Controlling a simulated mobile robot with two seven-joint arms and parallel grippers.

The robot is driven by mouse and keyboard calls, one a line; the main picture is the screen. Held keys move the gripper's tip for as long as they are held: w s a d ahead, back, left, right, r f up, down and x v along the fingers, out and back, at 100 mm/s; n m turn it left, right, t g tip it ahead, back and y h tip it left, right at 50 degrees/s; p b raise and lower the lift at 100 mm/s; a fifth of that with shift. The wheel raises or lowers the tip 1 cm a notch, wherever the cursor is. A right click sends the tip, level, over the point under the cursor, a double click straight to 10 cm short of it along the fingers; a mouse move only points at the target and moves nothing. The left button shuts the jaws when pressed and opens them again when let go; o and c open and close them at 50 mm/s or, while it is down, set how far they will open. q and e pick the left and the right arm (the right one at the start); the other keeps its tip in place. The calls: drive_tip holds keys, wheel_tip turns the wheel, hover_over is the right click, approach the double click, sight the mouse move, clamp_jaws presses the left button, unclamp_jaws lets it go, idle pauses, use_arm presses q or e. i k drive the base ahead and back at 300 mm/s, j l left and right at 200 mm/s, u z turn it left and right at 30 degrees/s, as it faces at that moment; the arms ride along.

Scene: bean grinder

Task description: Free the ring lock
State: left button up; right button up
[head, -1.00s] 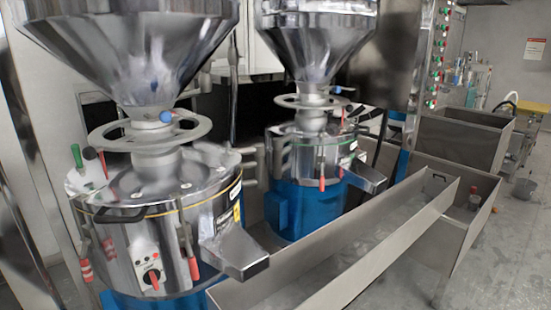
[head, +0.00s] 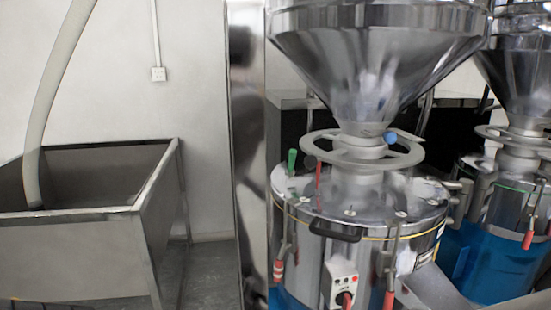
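The near bean grinder (head: 365,225) stands right of centre, with a steel hopper (head: 375,60) above its round lid. Under the hopper is a flat metal ring (head: 330,153) around the neck, with a blue ball knob (head: 390,137) at its rim. Left of the neck, a green-tipped lever (head: 292,160) and a red lever (head: 318,175) stand up from the lid. I cannot tell which part is the lock. Red-handled clamps (head: 389,300) hang on the drum's side. Neither of my grippers shows.
A second grinder (head: 505,230) with a blue base is at the right edge, partly cut off. A steel tank (head: 90,250) with a thick hose (head: 55,90) stands at the left. A tall steel panel (head: 247,150) stands between tank and grinder.

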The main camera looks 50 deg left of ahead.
sight(290, 172)
drive_tip(key=k+j, duration=0.1)
drive_tip(key=j, duration=0.35)
drive_tip(key=k+j, duration=0.15)
drive_tip(key=j, duration=0.35)
drive_tip(key=k+j, duration=0.1)
drive_tip(key=j, duration=0.35)
drive_tip(key=k+j, duration=0.1)
drive_tip(key=j, duration=0.35)
drive_tip(key=k+j, duration=0.15)
drive_tip(key=j, duration=0.35)
drive_tip(key=k+j, duration=0.1)
drive_tip(key=j, duration=0.35)
drive_tip(key=j+u, duration=0.3)
drive_tip(key=i+j+u, duration=0.1)
drive_tip(key=u, duration=0.2)
drive_tip(key=j, duration=0.1)
